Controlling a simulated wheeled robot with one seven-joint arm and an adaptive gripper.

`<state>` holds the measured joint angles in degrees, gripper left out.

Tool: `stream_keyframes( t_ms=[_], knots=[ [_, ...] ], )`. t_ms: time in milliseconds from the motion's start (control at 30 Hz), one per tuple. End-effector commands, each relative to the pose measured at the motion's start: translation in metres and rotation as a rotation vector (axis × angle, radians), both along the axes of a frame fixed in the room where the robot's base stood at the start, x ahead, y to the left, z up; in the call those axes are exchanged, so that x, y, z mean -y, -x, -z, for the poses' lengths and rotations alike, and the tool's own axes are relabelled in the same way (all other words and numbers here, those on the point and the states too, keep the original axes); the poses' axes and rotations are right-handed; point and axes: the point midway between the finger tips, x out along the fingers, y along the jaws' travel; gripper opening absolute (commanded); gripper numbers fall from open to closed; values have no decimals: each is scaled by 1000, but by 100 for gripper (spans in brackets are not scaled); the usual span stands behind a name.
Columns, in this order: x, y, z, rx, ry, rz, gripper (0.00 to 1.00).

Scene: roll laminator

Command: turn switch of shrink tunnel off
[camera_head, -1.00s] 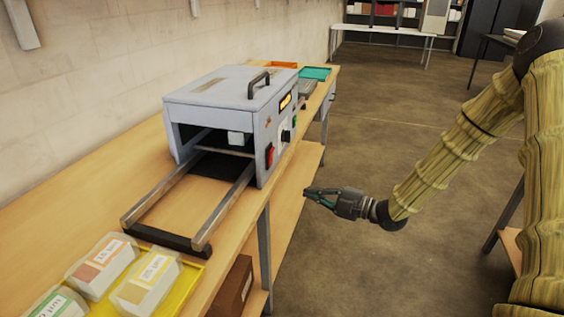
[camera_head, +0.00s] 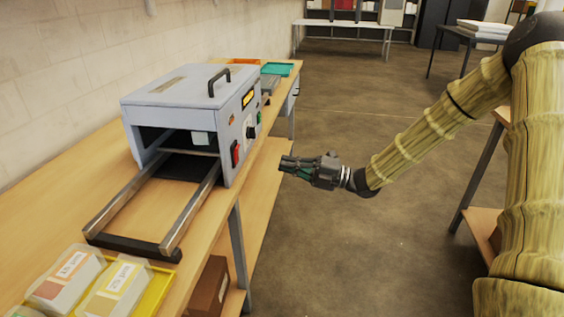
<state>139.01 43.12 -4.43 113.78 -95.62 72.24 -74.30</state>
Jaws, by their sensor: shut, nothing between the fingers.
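The shrink tunnel (camera_head: 178,108) is a grey box with a black top handle, standing on the wooden bench at left. Its right side panel carries a red switch (camera_head: 235,153), a black knob, a green button and a lit amber display (camera_head: 248,97). Whether the switch is on or off is too small to tell. My gripper (camera_head: 284,164) is shut and empty. It hangs in the air to the right of the panel, pointing left towards the red switch, with a gap between them. A pale block (camera_head: 200,138) shows inside the tunnel opening.
Two metal rails with a black end bar (camera_head: 130,246) extend from the tunnel's front. A yellow tray (camera_head: 155,292) with labelled boxes sits at the front of the bench (camera_head: 40,220). A teal tray (camera_head: 278,69) lies behind the tunnel. The floor right of the bench is open.

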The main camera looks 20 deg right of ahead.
Motion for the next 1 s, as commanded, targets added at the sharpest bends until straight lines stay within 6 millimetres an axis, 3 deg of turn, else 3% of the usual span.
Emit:
stream_keyframes(
  t_ms=[600,1000],
  knots=[
    [-81,-54,-16,-3,-1,0,0],
    [-98,-66,-19,0,0,0,0]
  ],
)
